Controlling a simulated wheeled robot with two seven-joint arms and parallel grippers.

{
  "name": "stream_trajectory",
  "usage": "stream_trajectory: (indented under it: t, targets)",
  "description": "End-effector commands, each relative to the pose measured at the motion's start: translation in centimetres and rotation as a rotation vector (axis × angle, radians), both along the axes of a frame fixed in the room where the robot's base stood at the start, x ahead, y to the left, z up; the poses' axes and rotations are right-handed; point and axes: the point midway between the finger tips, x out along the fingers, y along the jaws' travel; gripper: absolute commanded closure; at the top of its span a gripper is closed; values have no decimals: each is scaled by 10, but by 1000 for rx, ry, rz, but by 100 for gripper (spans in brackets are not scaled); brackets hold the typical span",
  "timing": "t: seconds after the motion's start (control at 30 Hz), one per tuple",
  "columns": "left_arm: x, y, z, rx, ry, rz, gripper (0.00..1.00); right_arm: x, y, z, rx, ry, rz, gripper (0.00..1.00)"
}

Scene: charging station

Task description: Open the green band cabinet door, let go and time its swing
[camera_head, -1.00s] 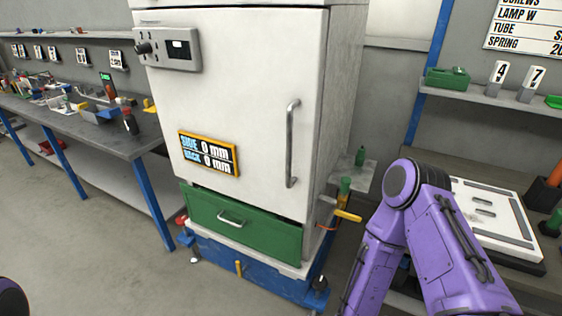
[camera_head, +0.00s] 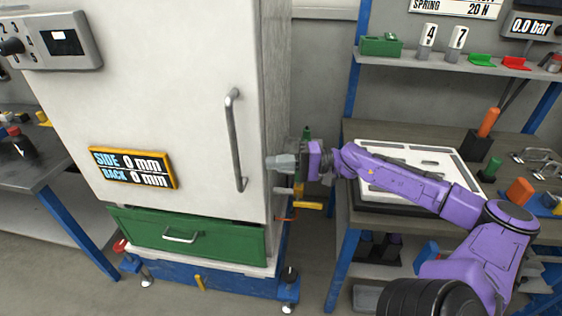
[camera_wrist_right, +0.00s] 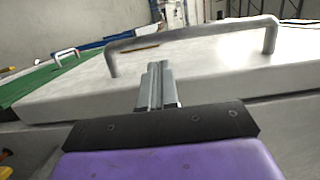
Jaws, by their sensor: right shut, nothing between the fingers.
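The cabinet has a white door (camera_head: 170,80), shut, with a vertical grey bar handle (camera_head: 235,140) near its right edge. A green drawer front (camera_head: 190,237) with a small handle forms the band below the door. My right gripper (camera_head: 272,162) is shut and empty, pointing left at the cabinet's right front edge, to the right of the handle and apart from it. In the right wrist view the closed fingers (camera_wrist_right: 157,78) lie in front of the door edge, with the bar handle (camera_wrist_right: 190,36) beyond them. My left gripper is not in view.
The cabinet stands on a blue base (camera_head: 215,281). A bench with a white panel (camera_head: 420,160) is at right, under a shelf (camera_head: 460,67). Another bench (camera_head: 50,165) is at left. Floor in front is clear.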

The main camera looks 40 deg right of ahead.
Motion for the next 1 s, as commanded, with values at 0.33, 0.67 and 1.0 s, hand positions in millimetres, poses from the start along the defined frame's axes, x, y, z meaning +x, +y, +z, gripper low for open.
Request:
stream_trajectory:
  t: [0.33,0.67,1.0]
  targets:
    - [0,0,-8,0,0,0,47,32,41,-2,-2,3,-1,100]
    - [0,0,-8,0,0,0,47,34,44,-1,0,3,-4,100]
    - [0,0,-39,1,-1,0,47,36,68,-10,-2,0,-6,100]
